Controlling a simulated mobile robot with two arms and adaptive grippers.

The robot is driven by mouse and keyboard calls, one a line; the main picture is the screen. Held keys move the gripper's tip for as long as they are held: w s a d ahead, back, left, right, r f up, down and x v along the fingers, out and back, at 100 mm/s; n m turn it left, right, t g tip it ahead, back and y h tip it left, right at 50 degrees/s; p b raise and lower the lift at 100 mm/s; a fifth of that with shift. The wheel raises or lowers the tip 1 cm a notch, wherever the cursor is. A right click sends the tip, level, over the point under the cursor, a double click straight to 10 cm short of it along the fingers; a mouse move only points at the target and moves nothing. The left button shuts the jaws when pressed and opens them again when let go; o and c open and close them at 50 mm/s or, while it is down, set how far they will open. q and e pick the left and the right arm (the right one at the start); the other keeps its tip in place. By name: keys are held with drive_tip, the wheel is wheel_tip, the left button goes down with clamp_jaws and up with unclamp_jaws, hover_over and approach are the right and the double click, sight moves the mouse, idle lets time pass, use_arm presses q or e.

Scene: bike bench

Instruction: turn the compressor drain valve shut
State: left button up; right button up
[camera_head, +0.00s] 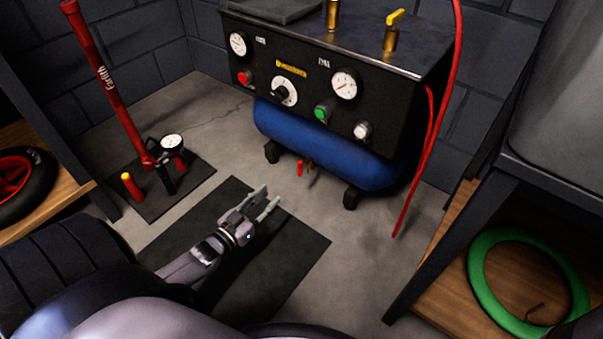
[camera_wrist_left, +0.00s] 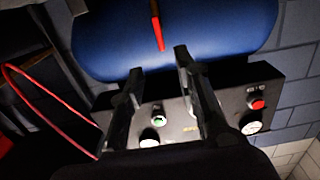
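The compressor has a black control panel (camera_head: 300,85) above a blue tank (camera_head: 325,150). Under the tank hangs the drain valve, with a red handle (camera_head: 299,168) pointing down beside a small brass body (camera_head: 310,164). My left gripper (camera_head: 268,199) is open and empty, in front of and below the tank, apart from the valve. In the left wrist view the picture is turned over: the red handle (camera_wrist_left: 157,30) lies against the blue tank (camera_wrist_left: 205,30), just beyond the gap between the open fingertips (camera_wrist_left: 158,62). My right gripper is out of view.
A dark mat (camera_head: 290,265) lies below my left arm. A red floor pump (camera_head: 117,100) stands at the left. A red hose (camera_head: 429,140) hangs at the tank's right. A shelf with a green tyre (camera_head: 480,275) is at the right. Tank feet (camera_head: 350,198) flank the valve.

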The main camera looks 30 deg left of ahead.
sight(298, 169)
use_arm(q)
drive_tip(key=w+b, duration=0.2)
drive_tip(key=w, duration=0.2)
drive_tip(key=w+b, duration=0.2)
drive_tip(key=w, duration=0.2)
drive_tip(key=w+d+b, duration=0.1)
drive_tip(key=w+b, duration=0.2)
drive_tip(key=w, duration=0.2)
drive_tip(key=shift+f, duration=0.2)
drive_tip(key=shift+w+r, duration=0.15)
drive_tip(key=shift+w, duration=0.3)
clamp_jaws()
